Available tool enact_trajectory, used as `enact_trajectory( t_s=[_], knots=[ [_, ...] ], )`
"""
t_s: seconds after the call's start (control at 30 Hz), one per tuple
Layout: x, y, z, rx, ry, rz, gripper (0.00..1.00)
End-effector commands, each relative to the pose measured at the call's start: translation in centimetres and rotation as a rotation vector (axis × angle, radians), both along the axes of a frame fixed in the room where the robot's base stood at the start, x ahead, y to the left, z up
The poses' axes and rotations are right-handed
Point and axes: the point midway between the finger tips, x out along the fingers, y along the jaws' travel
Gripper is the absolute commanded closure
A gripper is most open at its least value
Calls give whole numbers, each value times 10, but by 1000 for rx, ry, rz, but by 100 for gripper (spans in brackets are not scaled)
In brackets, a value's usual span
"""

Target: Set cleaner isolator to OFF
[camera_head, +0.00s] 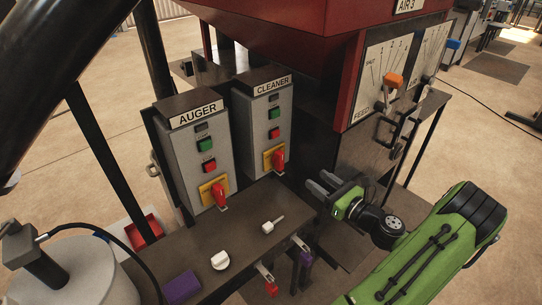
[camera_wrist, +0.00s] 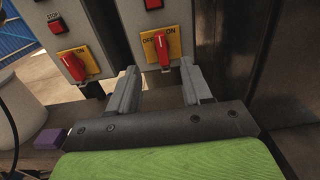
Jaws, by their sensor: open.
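The cleaner isolator is a red handle on a yellow plate, low on the grey CLEANER box (camera_head: 265,120). The handle (camera_head: 278,160) also shows in the wrist view (camera_wrist: 163,50), roughly upright, with OFF printed left of it and ON at the upper right. I cannot tell which setting it is on. My gripper (camera_head: 318,182) is open and empty, to the right of the handle in the head view. In the wrist view its fingers (camera_wrist: 159,72) point at the plate, one to each side of the handle and apart from it.
The AUGER box (camera_head: 199,150) with a similar red handle (camera_head: 220,194) stands left. A brown shelf (camera_head: 190,245) below carries a white knob (camera_head: 220,260), a small pale part (camera_head: 272,224) and a purple block (camera_head: 182,287). A dark machine panel (camera_wrist: 242,50) stands close on the right.

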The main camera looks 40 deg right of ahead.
Motion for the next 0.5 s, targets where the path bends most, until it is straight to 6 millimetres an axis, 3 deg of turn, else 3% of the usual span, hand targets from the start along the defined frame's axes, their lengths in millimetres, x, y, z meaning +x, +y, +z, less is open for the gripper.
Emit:
enact_trajectory(
  t_s=[0.5],
  knots=[
    [125,7,0,-7,2,11,51]
  ],
)
